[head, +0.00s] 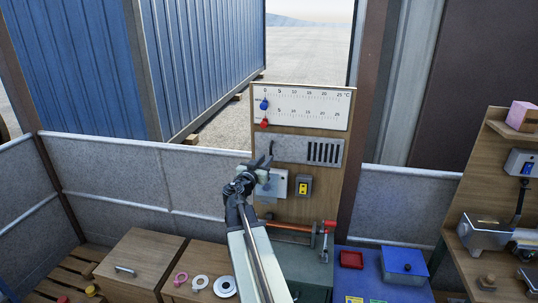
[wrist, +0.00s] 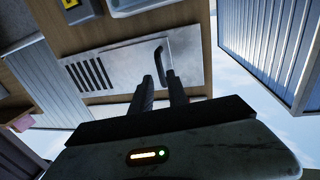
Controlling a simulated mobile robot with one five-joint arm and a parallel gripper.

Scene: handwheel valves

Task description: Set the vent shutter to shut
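The vent shutter is a grey metal plate (head: 296,149) on the wooden panel, with a row of dark slots (head: 323,152) on its right and a dark handle near its left end. In the wrist view, which is turned over, the slots (wrist: 90,74) lie left and the curved handle (wrist: 166,61) right. The slots look dark and open. My gripper (head: 258,168) is in front of the plate's lower left part. In the wrist view its two fingers (wrist: 158,82) stand apart, with the handle just beyond their tips. Nothing shows between them; contact with the handle cannot be told.
Below the plate are a light grey box (head: 278,185) and a yellow switch (head: 304,186). Above is a scale board (head: 305,108) with blue and red sliders. A red-handled valve pipe (head: 290,227), a red tray (head: 351,260) and a blue box (head: 404,263) sit lower.

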